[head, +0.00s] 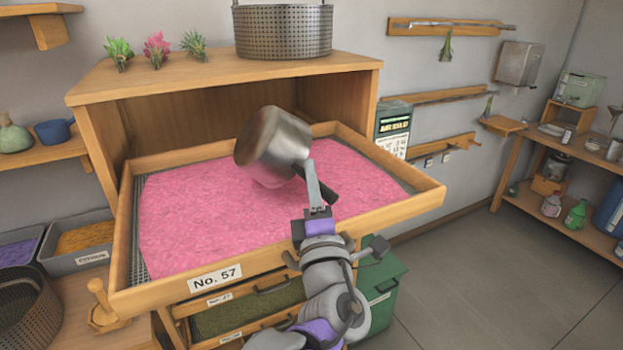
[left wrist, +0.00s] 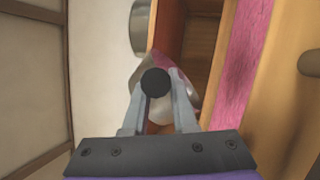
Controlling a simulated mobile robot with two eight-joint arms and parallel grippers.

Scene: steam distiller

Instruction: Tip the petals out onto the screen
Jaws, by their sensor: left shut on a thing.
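A metal scoop (head: 273,143), shaped like a small pan with a dark handle, is tipped over the screen, its mouth facing down. Some pink shows just under its lower edge. My left gripper (head: 316,187) is shut on the scoop's handle, whose round dark end (left wrist: 155,82) shows between the fingers in the left wrist view. The screen is a wood-framed tray (head: 380,219) labelled No. 57, pulled out of a wooden cabinet. Pink petals (head: 200,215) cover most of it in a flat layer, with bare mesh at the left edge. My right gripper is not in view.
Lower drawers (head: 245,315) and a green bin (head: 382,290) are beneath the tray. Open floor (head: 470,270) lies to the right.

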